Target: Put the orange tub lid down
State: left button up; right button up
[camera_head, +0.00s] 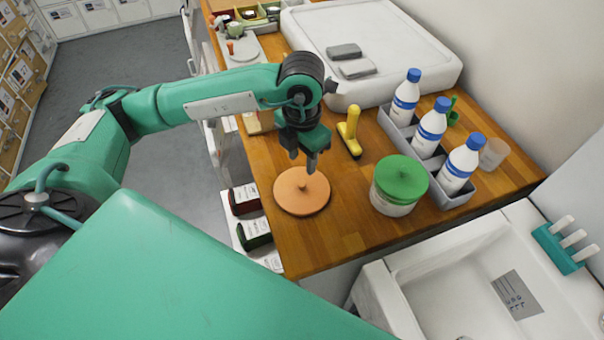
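The orange tub lid (288,203) is a round disc with a small knob in its middle. It appears to lie flat on the wooden counter, near the front edge. My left gripper (302,165) points down just above the lid's knob. Its two fingers are apart, with nothing visible between them. The lower fingertip is close to the knob; I cannot tell whether it touches it. My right gripper is not in view.
A tub with a green lid (400,180) stands right of the orange lid. A yellow-handled tool (349,130) lies behind. A grey caddy (452,198) holds three blue-capped bottles. A sink (440,270) is at the lower right. Bare wooden counter (335,225) lies between lid and tub.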

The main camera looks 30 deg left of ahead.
pick_arm(q)
notch_tip(320, 180, up, 4)
jog(key=shift+f, duration=0.2)
dwell(0.5)
